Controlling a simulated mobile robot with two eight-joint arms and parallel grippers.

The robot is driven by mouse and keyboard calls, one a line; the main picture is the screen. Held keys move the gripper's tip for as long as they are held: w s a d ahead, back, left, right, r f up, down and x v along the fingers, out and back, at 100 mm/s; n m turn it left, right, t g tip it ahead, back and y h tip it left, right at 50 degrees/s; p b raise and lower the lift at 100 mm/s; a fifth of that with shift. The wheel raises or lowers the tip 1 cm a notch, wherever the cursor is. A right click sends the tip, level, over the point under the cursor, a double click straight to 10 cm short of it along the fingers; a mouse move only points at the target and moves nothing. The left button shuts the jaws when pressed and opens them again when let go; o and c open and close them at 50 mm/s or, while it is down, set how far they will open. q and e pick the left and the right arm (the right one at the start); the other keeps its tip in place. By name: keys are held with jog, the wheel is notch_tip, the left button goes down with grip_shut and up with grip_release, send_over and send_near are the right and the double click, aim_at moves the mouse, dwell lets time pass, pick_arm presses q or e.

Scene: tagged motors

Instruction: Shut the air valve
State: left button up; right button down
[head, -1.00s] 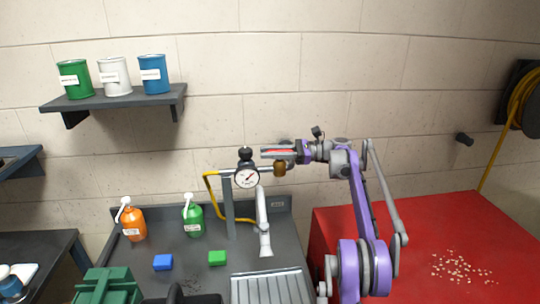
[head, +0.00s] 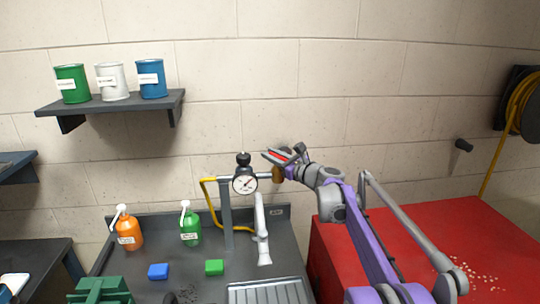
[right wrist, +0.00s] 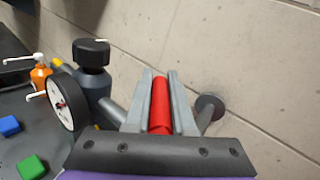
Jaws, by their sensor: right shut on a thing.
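The air valve's red lever (head: 277,155) lies between the fingers of my right gripper (head: 284,157), which is shut on it. In the right wrist view the red lever (right wrist: 161,105) runs lengthwise between the two grey fingers (right wrist: 160,103). The brass valve body (head: 278,174) sits just below, on the grey pipe right of the round pressure gauge (head: 245,184). In the head view the lever slants across the pipe line. The fingers hide part of it, and the valve's inner state cannot be seen. My left gripper is not in view.
A black-knobbed regulator (head: 243,160) stands above the gauge, close left of the gripper. A yellow hose (head: 208,205) bends down from the pipe. Orange (head: 128,230) and green (head: 190,225) pump bottles stand on the grey bench. A red cabinet (head: 400,225) is at right.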

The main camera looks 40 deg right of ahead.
jog(key=shift+r+m+h, duration=0.2)
jog(key=shift+m+h, duration=0.2)
jog(key=shift+h, duration=0.4)
pick_arm(q)
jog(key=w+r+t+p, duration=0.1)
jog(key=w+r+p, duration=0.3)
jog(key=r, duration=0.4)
jog(key=shift+p, duration=0.6)
pick_arm(e)
jog(key=shift+d+f+m+g+h, duration=0.1)
jog(key=shift+d+m+g+h, duration=0.15)
jog(key=shift+m+h, duration=0.7)
jog(key=shift+d+r+m+g+h, duration=0.15)
jog(key=shift+m+h, duration=0.45)
jog(key=shift+h, duration=0.7)
jog(key=shift+d+f+m+g+h, duration=0.15)
jog(key=shift+d+m+g+h, duration=0.15)
jog(key=shift+m+h, duration=0.65)
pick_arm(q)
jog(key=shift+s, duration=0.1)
pick_arm(e)
jog(key=c, duration=0.8)
grip_release()
jog(key=shift+o, duration=0.2)
jog(key=shift+s, duration=0.15)
